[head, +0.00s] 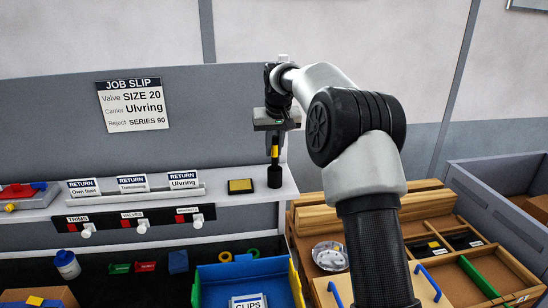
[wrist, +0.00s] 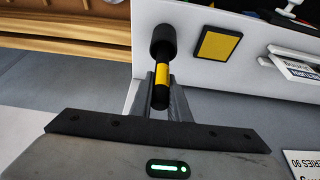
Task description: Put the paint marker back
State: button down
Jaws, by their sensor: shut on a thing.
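The paint marker (head: 275,151) is a slim black stick with a yellow band, held upright at the right end of the shelf. My gripper (head: 275,136) points down from above and is shut on its upper part. In the wrist view my gripper (wrist: 161,93) has the marker (wrist: 162,75) between its fingers. A wider black cylinder (head: 275,177) surrounds or joins the marker's lower end; it also shows in the wrist view (wrist: 163,40). I cannot tell whether the marker's tip sits inside it, as that end is hidden.
A yellow pad with a dark border (head: 240,186) lies on the shelf (head: 225,199) just left of the black cylinder. Return signs (head: 132,184) stand farther left. Below are a blue clips bin (head: 243,275) and, to the right, a wooden compartment tray (head: 455,270).

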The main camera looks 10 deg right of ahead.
jog(key=shift+f, duration=1.35)
jog(key=c, duration=1.7)
grip_release()
jog(key=shift+f, duration=0.1)
